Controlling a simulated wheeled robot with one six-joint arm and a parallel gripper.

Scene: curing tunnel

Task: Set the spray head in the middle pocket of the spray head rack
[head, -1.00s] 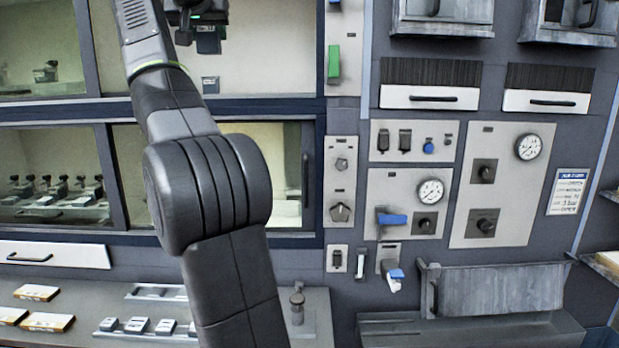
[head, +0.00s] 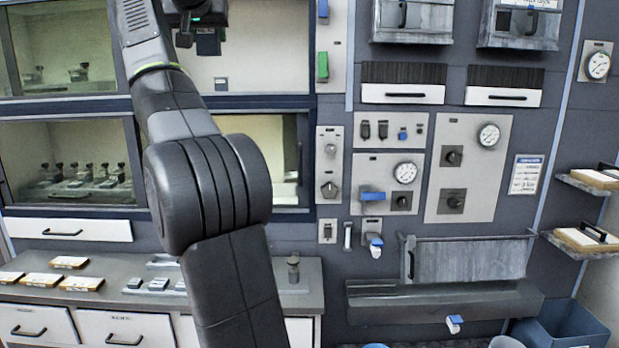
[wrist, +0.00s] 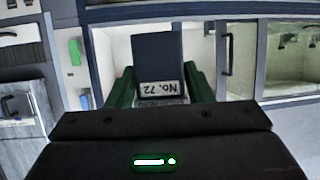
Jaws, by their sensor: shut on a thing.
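My gripper (wrist: 160,88) has green fingers, shut on either side of a dark blue block with a "No. 72" label, seemingly the spray head (wrist: 158,55). In the head view my gripper (head: 206,26) is at the top, partly cut off, with the spray head (head: 208,45) hanging below it. It is held in the air, apart from any surface. Two low grey racks show on the counter at lower left. The nearer rack (head: 128,291) carries several labelled grey blocks. My arm hides their right parts. I cannot tell which is the spray head rack, and no middle pocket shows clearly.
Several fittings (head: 85,182) stand behind the lower left window. A small dark block (head: 220,84) is inside the upper booth. A grey upright fitting (head: 293,268) stands on the counter (head: 312,272). Panels and gauges fill the wall; a blue bin (head: 565,325) is at lower right.

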